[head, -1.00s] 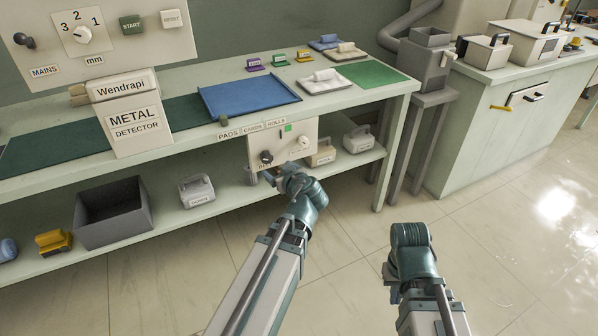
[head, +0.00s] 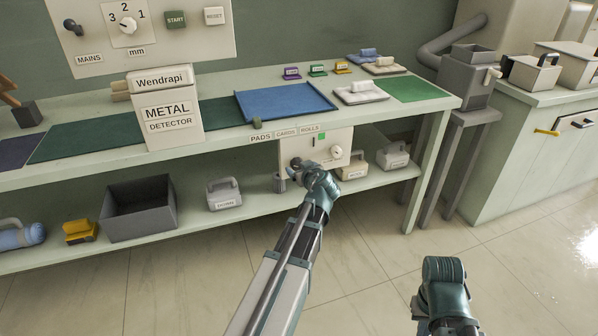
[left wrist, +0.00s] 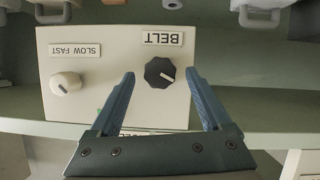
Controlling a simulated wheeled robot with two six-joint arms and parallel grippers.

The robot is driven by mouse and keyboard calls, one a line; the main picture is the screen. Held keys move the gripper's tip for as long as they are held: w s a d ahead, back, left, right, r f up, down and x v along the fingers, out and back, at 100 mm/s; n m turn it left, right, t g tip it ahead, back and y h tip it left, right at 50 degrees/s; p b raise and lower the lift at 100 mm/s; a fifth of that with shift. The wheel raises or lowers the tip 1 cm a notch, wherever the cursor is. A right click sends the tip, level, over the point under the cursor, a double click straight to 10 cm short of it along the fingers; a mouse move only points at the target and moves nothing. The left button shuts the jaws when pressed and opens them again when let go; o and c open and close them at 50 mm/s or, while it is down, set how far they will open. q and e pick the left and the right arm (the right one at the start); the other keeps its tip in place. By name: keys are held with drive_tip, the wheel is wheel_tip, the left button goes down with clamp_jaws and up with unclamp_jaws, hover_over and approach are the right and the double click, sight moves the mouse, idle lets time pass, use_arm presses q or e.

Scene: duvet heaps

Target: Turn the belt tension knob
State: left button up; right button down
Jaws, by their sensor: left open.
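The black belt knob (left wrist: 160,72) sits on a cream panel (left wrist: 110,50) under the label "BELT", which appears upside down in the left wrist view. Its pale pointer line aims toward the lower right there. In the head view the panel (head: 318,144) hangs below the bench top, and the black knob (head: 296,162) is partly covered by my gripper. My left gripper (left wrist: 160,76) is open, with a fingertip on either side of the knob and visible gaps; I cannot tell whether it touches. My right gripper (head: 419,304) is low over the floor, its fingers hidden.
A cream "SLOW FAST" knob (left wrist: 66,82) shares the panel. The metal detector (head: 168,112) and a blue tray (head: 285,101) stand on the bench. The lower shelf holds a dark bin (head: 138,208) and several weights. Floor (head: 370,260) between my arms is clear.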

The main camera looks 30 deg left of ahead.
use_arm(q)
drive_tip(key=shift+x, duration=0.95)
clamp_jaws()
